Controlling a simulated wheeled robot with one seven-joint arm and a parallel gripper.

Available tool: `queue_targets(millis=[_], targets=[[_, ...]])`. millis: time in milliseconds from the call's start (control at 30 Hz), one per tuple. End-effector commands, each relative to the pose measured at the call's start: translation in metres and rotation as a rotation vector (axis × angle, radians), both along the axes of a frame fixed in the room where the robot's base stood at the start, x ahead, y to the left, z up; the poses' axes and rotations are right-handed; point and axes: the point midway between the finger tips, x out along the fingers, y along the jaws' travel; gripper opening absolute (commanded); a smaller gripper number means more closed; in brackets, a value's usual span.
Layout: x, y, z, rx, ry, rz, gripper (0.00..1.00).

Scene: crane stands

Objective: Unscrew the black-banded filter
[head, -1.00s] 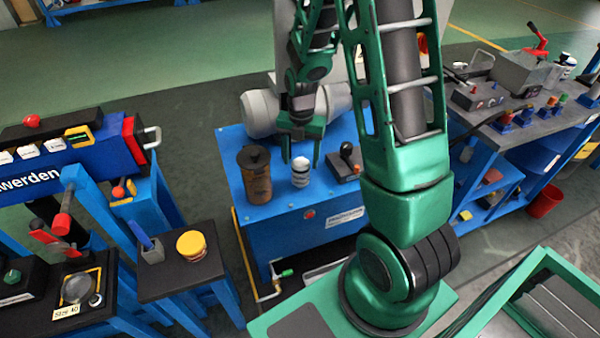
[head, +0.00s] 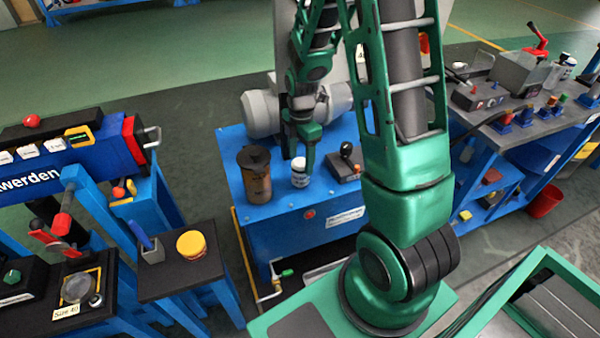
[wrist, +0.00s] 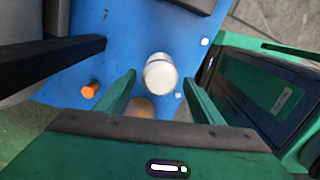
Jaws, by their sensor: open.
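The filter (head: 299,172) is a small white cylinder with a dark band, standing upright on top of the blue cabinet (head: 285,201). In the wrist view the filter (wrist: 160,73) is seen from above as a white round cap, and its band is hard to make out. My gripper (head: 300,154) is open just above and behind the filter, fingers pointing down. In the wrist view my gripper's fingertips (wrist: 157,82) lie to either side of the filter, with gaps on both sides. The filter is not held.
A brown cylinder with a black lid (head: 255,176) stands close left of the filter. A dark block with a black-knobbed lever (head: 346,163) stands to its right. A grey motor (head: 262,113) is behind. A stand with a yellow-lidded jar (head: 191,244) is at front left.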

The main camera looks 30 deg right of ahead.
Motion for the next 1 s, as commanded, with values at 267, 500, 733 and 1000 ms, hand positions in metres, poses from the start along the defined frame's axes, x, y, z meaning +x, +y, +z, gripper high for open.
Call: queue_targets(millis=[267,500,733,1000], targets=[[0.0000,0.0000,0.0001,0.000,0.000,-0.293,0.61],[0.0000,0.0000,0.0000,-0.001,0.000,-0.402,0.61],[0.0000,-0.0001,0.0000,-0.001,0.000,-0.648,0.61],[-0.0001,-0.0004,0.0001,-0.001,0.000,-0.818,0.61]])
